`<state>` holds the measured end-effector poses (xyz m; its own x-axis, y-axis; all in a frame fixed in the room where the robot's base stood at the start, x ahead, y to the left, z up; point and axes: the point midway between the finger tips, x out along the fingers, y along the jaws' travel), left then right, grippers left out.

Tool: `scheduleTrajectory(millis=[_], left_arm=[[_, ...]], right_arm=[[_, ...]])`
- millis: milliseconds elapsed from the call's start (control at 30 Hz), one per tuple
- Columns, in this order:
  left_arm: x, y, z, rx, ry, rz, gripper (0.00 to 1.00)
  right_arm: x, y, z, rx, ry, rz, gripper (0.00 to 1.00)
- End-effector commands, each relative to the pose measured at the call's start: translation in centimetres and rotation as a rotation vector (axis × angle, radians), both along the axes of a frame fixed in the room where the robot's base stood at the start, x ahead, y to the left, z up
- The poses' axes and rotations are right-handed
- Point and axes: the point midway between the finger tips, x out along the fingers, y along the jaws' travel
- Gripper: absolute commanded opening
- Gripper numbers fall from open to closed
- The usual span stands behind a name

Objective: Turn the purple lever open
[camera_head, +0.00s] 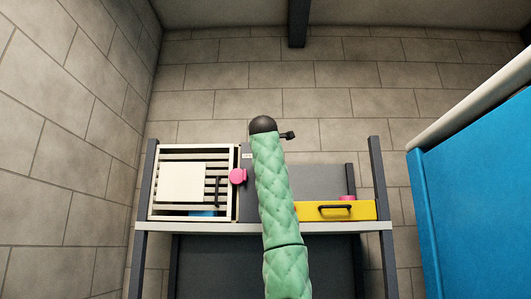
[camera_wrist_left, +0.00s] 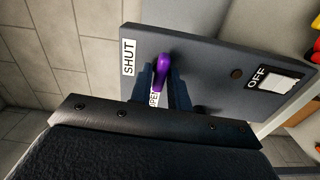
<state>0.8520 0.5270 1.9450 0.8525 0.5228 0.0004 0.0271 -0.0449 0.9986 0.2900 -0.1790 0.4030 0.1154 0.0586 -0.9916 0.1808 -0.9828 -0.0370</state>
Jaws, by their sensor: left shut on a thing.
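The purple lever (camera_wrist_left: 162,72) is in the left wrist view, on a dark grey panel (camera_wrist_left: 205,60). A SHUT label (camera_wrist_left: 129,57) is left of it. A second label (camera_wrist_left: 154,99), partly hidden and ending in what looks like "PEN", is at its lower end. My left gripper (camera_wrist_left: 161,88) has its fingers on either side of the lever and is shut on it. I cannot tell the lever's exact angle, as the fingers cover part of it. In the head view the lever does not show; a green padded arm of mine stands before the panel. My right gripper is not in view.
An OFF label (camera_wrist_left: 257,78) is on the panel's right. In the head view, a slatted box (camera_head: 165,153), a pink knob (camera_head: 237,176) and a yellow drawer (camera_head: 365,210) are on a shelf (camera_head: 160,227). A large blue body (camera_head: 480,190) fills the right side.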

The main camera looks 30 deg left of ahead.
Motion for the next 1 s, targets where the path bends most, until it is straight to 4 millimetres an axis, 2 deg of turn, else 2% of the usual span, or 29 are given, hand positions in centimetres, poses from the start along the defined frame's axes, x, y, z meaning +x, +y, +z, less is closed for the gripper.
scheduleTrajectory(millis=[267,667,700,767,1000], left_arm=[[0.10,0.02,-0.28,-0.053,-0.028,0.000,0.00],[0.12,0.05,-0.36,-0.060,-0.031,0.000,0.00],[0.13,0.04,-0.36,-0.060,-0.031,0.000,0.20],[0.11,0.04,-0.35,-0.060,-0.031,0.000,0.32],[0.06,0.02,-0.19,-0.059,-0.032,0.000,0.34]], right_arm=[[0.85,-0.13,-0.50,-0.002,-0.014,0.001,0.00],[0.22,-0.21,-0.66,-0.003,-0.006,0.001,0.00],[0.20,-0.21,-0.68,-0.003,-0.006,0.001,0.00],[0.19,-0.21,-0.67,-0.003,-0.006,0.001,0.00],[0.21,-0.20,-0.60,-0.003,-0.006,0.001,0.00]])
